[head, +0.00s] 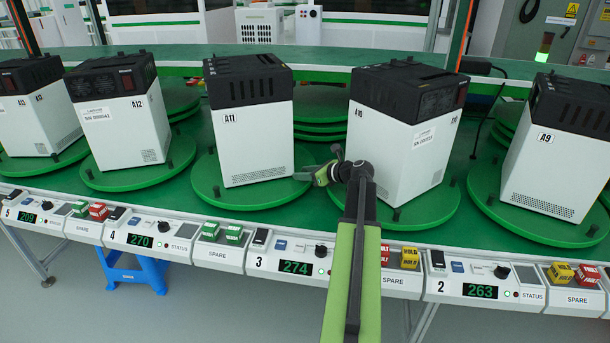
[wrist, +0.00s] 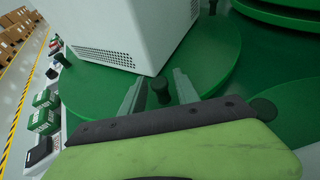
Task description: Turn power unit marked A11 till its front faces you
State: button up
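The power unit marked A11 (head: 252,140) is a white box with a black top, upright on a round green turntable (head: 213,193). Its A11 label and a bottom vent grille show on the broad side toward me; a narrow strip of another side shows at left. In the wrist view the lower corner of a white unit (wrist: 128,30) rises above the green disc (wrist: 215,70). My gripper (head: 303,174) is low at the turntable's right edge, beside the unit. In the wrist view its two fingers stand apart on either side of a short dark peg (wrist: 160,92). Firm contact cannot be made out.
Unit A10 (head: 398,150) stands on the turntable to the right, close behind my wrist. Unit A12 (head: 118,125) stands to the left, and A9 (head: 552,160) at far right. A control rail (head: 275,262) with displays and buttons runs along the front edge.

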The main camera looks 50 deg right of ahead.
grip_shut()
dwell(1.2)
